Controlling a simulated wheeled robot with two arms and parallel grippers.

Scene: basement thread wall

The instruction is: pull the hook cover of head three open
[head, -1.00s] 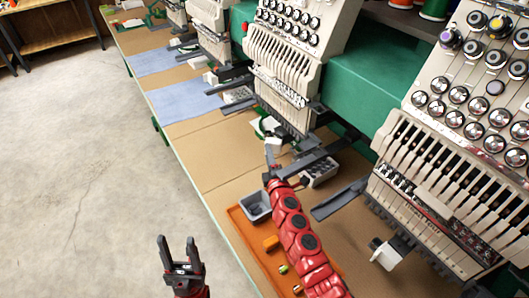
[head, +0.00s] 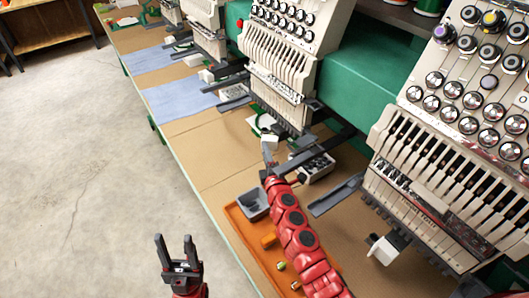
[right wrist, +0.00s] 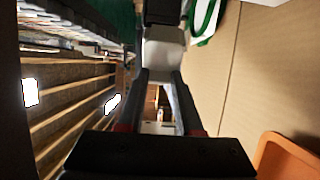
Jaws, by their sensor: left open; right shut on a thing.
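The middle embroidery head (head: 285,60) stands over the table, with a dark grey arm (head: 300,157) below it. My right gripper (head: 268,150) reaches in low beside this arm and is small in the head view. In the right wrist view its two fingers (right wrist: 162,100) point at a pale grey-white block (right wrist: 164,48), which looks like the hook cover, just ahead of and between them. The fingers are shut on it, though the contact is hard to see. My left gripper (head: 177,245) is open and empty above the floor, left of the table.
An orange tray (head: 240,222) with a grey bin (head: 252,205) and small parts lies beside my right arm. Another head (head: 450,150) is close on the right, with a grey arm (head: 335,195) sticking out. Blue cloths (head: 180,102) lie farther along. The floor at left is clear.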

